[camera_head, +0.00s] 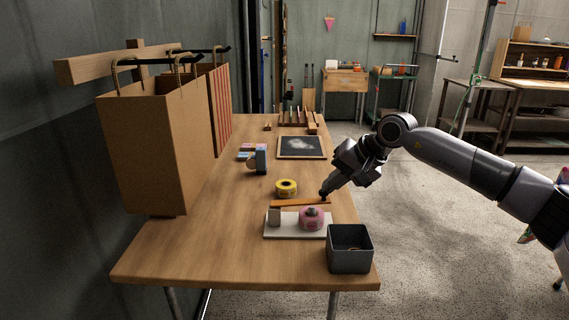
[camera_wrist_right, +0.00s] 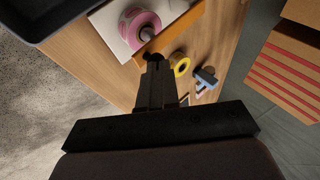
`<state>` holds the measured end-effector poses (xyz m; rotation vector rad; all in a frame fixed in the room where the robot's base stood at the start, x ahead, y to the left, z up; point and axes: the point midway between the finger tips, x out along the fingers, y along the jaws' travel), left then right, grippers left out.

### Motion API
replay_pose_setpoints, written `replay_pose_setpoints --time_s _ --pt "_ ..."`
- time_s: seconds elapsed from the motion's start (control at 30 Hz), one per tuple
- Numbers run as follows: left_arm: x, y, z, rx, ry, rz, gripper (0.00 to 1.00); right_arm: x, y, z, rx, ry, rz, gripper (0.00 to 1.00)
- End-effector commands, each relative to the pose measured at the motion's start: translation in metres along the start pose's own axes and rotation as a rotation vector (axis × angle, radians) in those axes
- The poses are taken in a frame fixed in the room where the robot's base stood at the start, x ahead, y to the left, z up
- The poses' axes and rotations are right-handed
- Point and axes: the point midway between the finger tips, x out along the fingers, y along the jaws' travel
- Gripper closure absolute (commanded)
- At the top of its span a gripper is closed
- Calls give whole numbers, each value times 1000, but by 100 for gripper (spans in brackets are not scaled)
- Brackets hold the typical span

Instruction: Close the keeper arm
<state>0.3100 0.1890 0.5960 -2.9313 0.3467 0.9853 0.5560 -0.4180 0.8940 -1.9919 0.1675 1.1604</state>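A long orange bar (camera_head: 300,202), which looks like the keeper arm, lies along the far side of a white base (camera_head: 296,231) with a pink spool (camera_head: 311,218) and a small grey block (camera_head: 274,217) on it. The bar also shows in the wrist view (camera_wrist_right: 172,35) beside the base. My right gripper (camera_head: 323,195) is low at the bar's right end, its fingers together. In the wrist view the fingertips (camera_wrist_right: 153,57) overlap the bar's near end; I cannot tell whether they touch it. My left gripper is in neither view.
A dark grey open box (camera_head: 349,248) stands at the near right table corner. A yellow tape roll (camera_head: 286,187) lies just beyond the bar. Brown paper bags (camera_head: 155,150) hang at the left. A framed dark board (camera_head: 302,147) lies farther back. The near left tabletop is clear.

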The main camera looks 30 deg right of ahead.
Motion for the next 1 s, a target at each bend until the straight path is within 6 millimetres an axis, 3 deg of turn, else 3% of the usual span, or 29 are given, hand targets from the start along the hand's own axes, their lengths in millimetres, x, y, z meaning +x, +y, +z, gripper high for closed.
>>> replay_pose_setpoints --time_s 0.03,0.23,1.0 --pt "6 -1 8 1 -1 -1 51 5 5 2 7 -1 -17 100" --pt "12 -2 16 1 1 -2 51 7 9 2 21 -5 -62 100" --pt "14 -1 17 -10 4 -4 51 6 9 2 27 -6 -77 100"
